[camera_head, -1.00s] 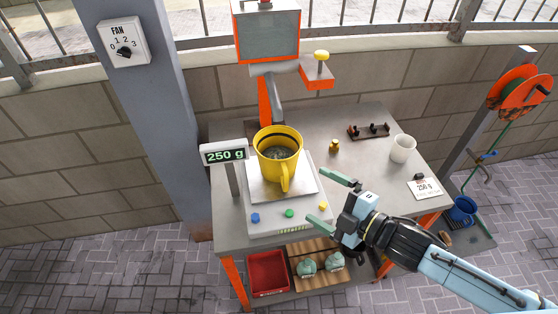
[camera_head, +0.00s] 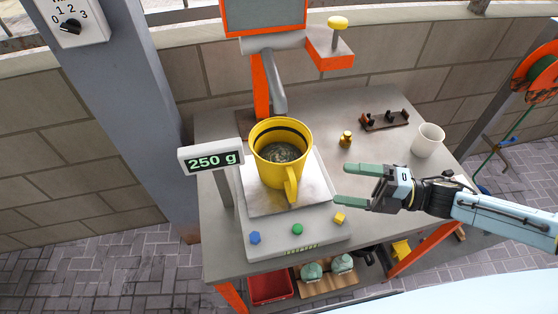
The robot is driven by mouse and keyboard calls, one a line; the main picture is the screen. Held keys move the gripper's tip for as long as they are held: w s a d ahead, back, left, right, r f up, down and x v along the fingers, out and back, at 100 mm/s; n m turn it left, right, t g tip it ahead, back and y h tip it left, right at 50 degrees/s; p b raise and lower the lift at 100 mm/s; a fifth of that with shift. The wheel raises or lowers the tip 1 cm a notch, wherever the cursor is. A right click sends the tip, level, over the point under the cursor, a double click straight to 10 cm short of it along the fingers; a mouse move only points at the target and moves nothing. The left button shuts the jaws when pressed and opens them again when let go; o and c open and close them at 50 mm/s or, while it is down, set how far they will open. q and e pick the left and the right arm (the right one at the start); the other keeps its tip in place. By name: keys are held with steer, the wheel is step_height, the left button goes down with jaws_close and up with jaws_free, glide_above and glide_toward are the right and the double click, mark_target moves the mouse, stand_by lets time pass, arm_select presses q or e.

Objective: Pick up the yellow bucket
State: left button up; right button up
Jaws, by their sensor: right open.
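The yellow bucket (camera_head: 278,163) stands upright on the metal plate of a scale (camera_head: 262,202), with grey contents inside and its handle facing the front. The scale's display (camera_head: 211,157) reads 250 g. My right gripper (camera_head: 341,186) is open and empty, its fingers pointing left toward the bucket. It is to the right of the bucket and apart from it. My left gripper is not in view.
A white cup (camera_head: 427,140), a small brass weight (camera_head: 346,139) and a dark rack (camera_head: 384,120) stand at the right of the grey table (camera_head: 222,262). An orange-framed machine (camera_head: 262,85) rises behind the bucket. A red bin (camera_head: 270,289) is on the lower shelf.

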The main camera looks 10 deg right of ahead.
steer(key=shift+w+a+f, duration=0.2)
steer(key=shift+w+f, duration=0.25)
glide_toward(288, 186)
steer(key=a+r, duration=0.1)
steer(key=w+a+r, duration=0.1)
steer(key=a+r+p, duration=0.1)
steer(key=shift+w+a+r, duration=0.25)
steer(key=shift+w+a, duration=0.1)
steer(key=shift+a, duration=0.05)
steer(key=shift+w+a, duration=0.15)
steer(key=shift+a, duration=0.35)
steer(key=x, duration=0.5)
steer(key=shift+p, duration=0.3)
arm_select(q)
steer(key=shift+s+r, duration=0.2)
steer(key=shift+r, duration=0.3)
arm_select(e)
steer(key=shift+c, duration=0.4)
